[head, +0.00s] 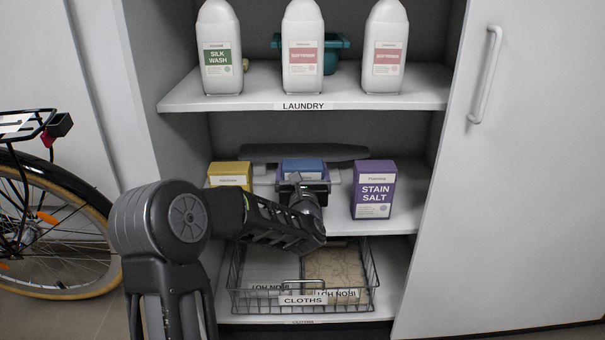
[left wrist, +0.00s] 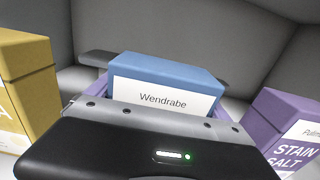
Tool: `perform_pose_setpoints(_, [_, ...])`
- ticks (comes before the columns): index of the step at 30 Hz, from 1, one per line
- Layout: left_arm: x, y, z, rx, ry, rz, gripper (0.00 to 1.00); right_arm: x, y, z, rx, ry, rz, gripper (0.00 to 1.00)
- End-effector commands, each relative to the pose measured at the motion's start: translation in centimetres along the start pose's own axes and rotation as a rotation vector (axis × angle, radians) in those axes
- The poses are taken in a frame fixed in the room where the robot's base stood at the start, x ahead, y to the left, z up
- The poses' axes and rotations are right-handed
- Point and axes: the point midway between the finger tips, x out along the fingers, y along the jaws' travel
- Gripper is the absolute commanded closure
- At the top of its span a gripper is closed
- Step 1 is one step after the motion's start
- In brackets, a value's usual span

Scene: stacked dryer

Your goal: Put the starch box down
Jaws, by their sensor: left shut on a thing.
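The blue box (head: 303,165), likely the starch box, is between a yellow box and a purple box on the middle shelf (head: 400,215). In the left wrist view the blue box (left wrist: 165,84) shows a white label reading "Wendrabe". My left gripper (head: 302,186) is shut on the blue box and covers most of its front. The wrist body also hides the box's lower part in the left wrist view, so I cannot tell whether its base touches the shelf. My right gripper is not in view.
The yellow box (head: 230,175) stands left of the blue box, the purple stain salt box (head: 373,189) right. A dark flat object (head: 345,153) lies behind. White bottles (head: 303,50) stand on the shelf above. A wire basket (head: 365,296) is below. A cabinet door (head: 520,180) is at right.

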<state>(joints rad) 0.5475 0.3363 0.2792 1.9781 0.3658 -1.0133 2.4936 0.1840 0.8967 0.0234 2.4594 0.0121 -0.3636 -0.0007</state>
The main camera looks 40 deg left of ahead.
Motion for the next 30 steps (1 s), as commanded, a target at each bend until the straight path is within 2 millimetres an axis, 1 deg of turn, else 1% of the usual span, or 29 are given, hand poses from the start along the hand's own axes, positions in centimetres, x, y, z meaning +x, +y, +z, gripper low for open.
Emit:
perform_pose_setpoints(5, [0.0, 0.0, 0.0, 0.0, -0.002, 0.0, 0.68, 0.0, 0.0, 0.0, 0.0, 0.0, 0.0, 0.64])
perform_pose_setpoints(6, [0.0, 0.0, -0.2, 0.001, 0.001, -0.001, 0.08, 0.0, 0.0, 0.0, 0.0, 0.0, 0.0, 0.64])
perform_pose_setpoints(9, [0.0, 0.0, -0.2, 0.001, 0.001, 0.0, 0.0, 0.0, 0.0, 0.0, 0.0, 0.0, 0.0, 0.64])
perform_pose_setpoints(20, [-0.2, 0.0, 0.1, 0.001, 0.0, -0.001, 0.0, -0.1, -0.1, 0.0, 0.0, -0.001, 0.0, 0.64])
perform_pose_setpoints(23, [-1.2, -0.1, 0.2, 0.002, 0.001, -0.001, 0.0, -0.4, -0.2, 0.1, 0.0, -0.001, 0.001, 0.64])
perform_pose_setpoints(26, [-2.7, 0.0, 0.3, 0.002, 0.001, -0.002, 0.0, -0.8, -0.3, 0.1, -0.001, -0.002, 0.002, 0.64])
perform_pose_setpoints(30, [-5.6, -0.1, 0.4, 0.003, 0.001, -0.003, 0.0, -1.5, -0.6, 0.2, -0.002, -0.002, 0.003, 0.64])
